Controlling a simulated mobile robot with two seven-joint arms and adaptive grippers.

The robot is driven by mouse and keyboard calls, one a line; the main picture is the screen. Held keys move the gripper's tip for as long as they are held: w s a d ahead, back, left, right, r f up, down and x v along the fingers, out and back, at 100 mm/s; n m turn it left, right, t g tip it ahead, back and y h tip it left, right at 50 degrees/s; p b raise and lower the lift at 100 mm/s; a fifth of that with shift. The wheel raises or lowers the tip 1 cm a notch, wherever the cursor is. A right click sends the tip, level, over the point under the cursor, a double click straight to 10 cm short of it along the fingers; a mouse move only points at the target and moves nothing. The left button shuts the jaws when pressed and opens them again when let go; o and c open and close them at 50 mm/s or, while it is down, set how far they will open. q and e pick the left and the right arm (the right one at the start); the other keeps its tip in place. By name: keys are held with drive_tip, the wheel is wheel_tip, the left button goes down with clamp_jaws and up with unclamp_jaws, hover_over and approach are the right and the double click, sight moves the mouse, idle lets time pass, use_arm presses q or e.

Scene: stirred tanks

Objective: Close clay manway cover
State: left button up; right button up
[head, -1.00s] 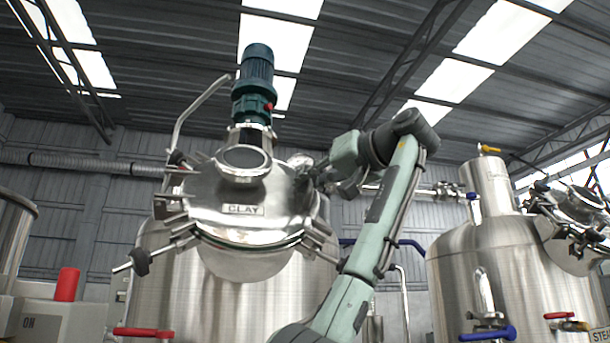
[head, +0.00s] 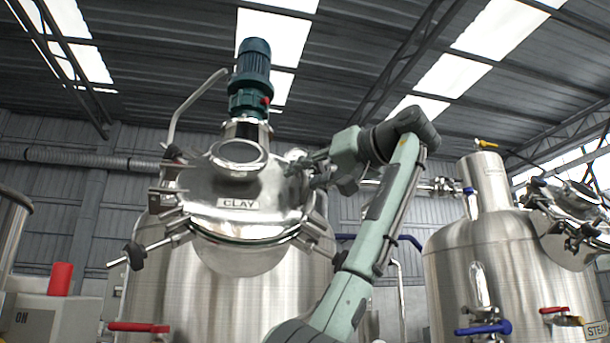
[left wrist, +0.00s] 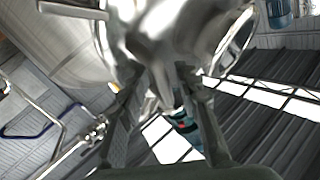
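The clay manway cover (head: 215,222) is a round, shiny steel lid with a CLAY label (head: 238,203), tilted toward me on the front of the large steel tank (head: 170,300). Clamps surround its rim; a thin dark line runs along its lower edge. Whether it is fully seated cannot be told. My left gripper (head: 300,170) is at the upper right edge of the cover. In the left wrist view its two fingers (left wrist: 160,85) are apart, with blurred shiny metal just beyond and between their tips; contact cannot be told. My right gripper is not in view.
A green motor (head: 252,75) rises above the cover. A second steel tank (head: 490,260) with a clamped manway (head: 575,215) stands to the right. Red (head: 140,326) and blue (head: 483,328) valve handles stick out low. A red button (head: 60,279) is at lower left.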

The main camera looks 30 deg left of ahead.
use_arm(q)
drive_tip(key=v, duration=1.2)
drive_tip(key=shift+f, duration=0.1)
